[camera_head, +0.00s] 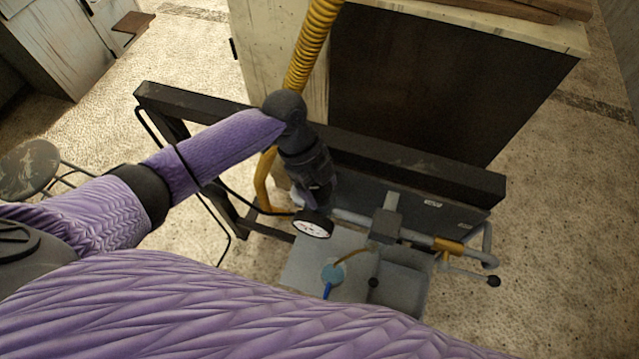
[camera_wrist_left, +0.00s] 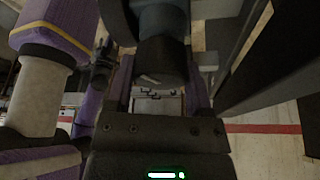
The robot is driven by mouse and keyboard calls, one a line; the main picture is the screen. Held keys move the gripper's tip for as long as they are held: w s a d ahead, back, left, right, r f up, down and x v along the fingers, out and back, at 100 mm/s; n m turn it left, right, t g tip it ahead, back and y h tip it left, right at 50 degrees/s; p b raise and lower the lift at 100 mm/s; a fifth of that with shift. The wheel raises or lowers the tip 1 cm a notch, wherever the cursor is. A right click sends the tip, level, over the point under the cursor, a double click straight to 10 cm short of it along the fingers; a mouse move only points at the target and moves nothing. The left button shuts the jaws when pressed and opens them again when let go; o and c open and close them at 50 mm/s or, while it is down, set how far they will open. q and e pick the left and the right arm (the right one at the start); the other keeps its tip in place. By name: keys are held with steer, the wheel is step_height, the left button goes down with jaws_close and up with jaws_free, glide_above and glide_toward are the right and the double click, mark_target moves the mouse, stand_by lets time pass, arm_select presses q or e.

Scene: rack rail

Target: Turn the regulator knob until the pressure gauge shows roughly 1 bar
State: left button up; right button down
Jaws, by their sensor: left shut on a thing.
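The pressure gauge (camera_head: 313,224) is a round white dial with a black rim, facing up towards the head camera. Its needle is too small to read. My left gripper (camera_head: 317,194) points down just behind the gauge, at the rail's front side. In the left wrist view, my left gripper (camera_wrist_left: 160,88) has its two fingers on either side of a dark, rounded part, which I take to be the regulator knob (camera_wrist_left: 163,58). The gripper is shut on it. In the head view the knob is hidden by the gripper and wrist. My right gripper does not show.
A dark rack rail (camera_head: 420,165) runs behind the gauge. Grey pipework with a brass-coloured fitting (camera_head: 447,245) and a black-tipped lever (camera_head: 493,281) lies to the right. A yellow corrugated hose (camera_head: 315,42) rises behind my wrist. A stool (camera_head: 30,167) stands at the left.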

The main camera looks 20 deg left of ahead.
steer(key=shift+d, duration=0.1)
arm_select(q)
steer(key=o, duration=1)
steer(key=shift+o, duration=1.3)
steer(key=p+v, duration=0.1)
steer(key=v, duration=0.9)
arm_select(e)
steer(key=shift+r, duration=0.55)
